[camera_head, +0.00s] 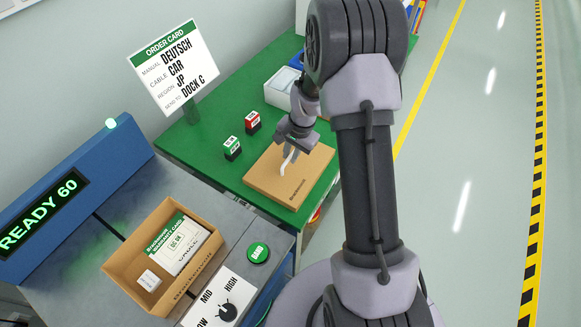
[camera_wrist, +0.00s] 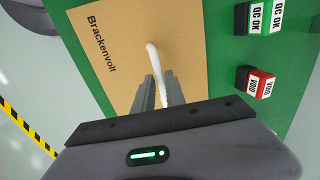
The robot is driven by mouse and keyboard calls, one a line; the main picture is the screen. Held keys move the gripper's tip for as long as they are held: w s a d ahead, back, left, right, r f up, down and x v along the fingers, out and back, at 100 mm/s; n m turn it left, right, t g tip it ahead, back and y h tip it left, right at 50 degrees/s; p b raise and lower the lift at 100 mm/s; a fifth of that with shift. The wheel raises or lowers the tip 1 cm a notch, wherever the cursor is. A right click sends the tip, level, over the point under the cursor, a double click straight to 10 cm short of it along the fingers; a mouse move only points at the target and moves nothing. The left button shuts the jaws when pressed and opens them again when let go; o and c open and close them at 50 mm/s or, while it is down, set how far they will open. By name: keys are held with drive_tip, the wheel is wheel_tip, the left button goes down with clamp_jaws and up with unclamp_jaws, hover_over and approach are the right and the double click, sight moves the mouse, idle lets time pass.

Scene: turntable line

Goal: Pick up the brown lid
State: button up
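The brown lid (camera_head: 272,184) is a flat cardboard panel marked "Brackenvolt", lying on the green table. In the wrist view the lid (camera_wrist: 112,62) fills the left and middle. A white curved handle (camera_head: 289,158) stands up from it, also in the wrist view (camera_wrist: 152,56). My gripper (camera_head: 293,147) is over the lid at the handle. In the wrist view my gripper's two fingers (camera_wrist: 161,84) are close together, one on each side of the handle's near part. I cannot tell whether they press on it.
A white bin (camera_head: 278,90) is behind. An open carton (camera_head: 122,262) with a card and a small white box sits on the grey bench at lower left. The aisle on the right is clear.

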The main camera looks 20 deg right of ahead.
drive_tip(key=shift+w+a+f, duration=0.1)
drive_tip(key=shift+w+f, duration=0.05)
drive_tip(key=shift+f, duration=0.5)
drive_tip(key=shift+w+a+f, duration=0.1)
drive_tip(key=shift+f, duration=0.5)
drive_tip(key=shift+r, duration=0.15)
drive_tip(key=shift+d, duration=0.1)
clamp_jaws()
